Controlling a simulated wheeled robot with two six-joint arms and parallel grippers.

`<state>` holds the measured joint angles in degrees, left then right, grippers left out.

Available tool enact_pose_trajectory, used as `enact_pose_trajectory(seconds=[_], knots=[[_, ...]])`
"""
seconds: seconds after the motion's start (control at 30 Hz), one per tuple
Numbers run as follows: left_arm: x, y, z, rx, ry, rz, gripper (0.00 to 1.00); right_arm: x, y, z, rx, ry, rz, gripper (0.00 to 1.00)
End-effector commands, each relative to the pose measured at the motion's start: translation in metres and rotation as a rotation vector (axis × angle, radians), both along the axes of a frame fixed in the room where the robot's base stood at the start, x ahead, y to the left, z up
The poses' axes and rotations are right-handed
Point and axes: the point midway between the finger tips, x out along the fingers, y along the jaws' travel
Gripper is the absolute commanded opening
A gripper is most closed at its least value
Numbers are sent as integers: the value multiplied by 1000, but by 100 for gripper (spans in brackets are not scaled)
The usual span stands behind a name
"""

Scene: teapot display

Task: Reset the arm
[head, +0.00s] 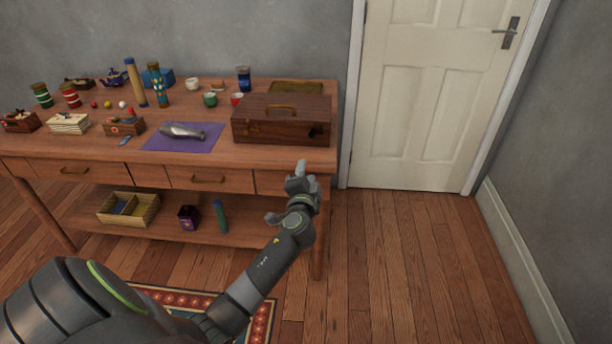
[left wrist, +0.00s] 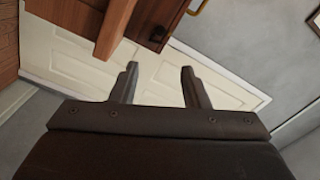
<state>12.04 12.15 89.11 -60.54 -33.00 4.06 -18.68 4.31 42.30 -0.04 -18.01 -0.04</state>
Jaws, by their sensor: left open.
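My left arm comes in from the lower left in the head view and reaches up toward the table's front right corner. My left gripper (head: 301,170) is at the end of it, in front of the table edge and below the wooden case. In the left wrist view the two fingers of my left gripper (left wrist: 158,82) stand apart with nothing between them. The white door shows behind them. My right arm and gripper are not in view.
A wooden table (head: 225,158) holds a brown case (head: 282,125), a purple cloth (head: 160,143) with a silvery object, cups, jars and boxes. A lower shelf holds a divided tray (head: 150,215). A white door (head: 425,100) stands right. The floor (head: 420,250) there is clear.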

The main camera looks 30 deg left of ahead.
Motion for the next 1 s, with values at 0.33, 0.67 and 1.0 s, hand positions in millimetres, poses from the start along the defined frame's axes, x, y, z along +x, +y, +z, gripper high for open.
enact_pose_trajectory(seconds=[0.33,0.67,1.0], knots=[[0,0,0,0,0,0,42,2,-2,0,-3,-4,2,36],[-40,1,-124,-193,244,-17,42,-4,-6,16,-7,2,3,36],[-210,-20,-322,-617,629,81,42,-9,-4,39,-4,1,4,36]])
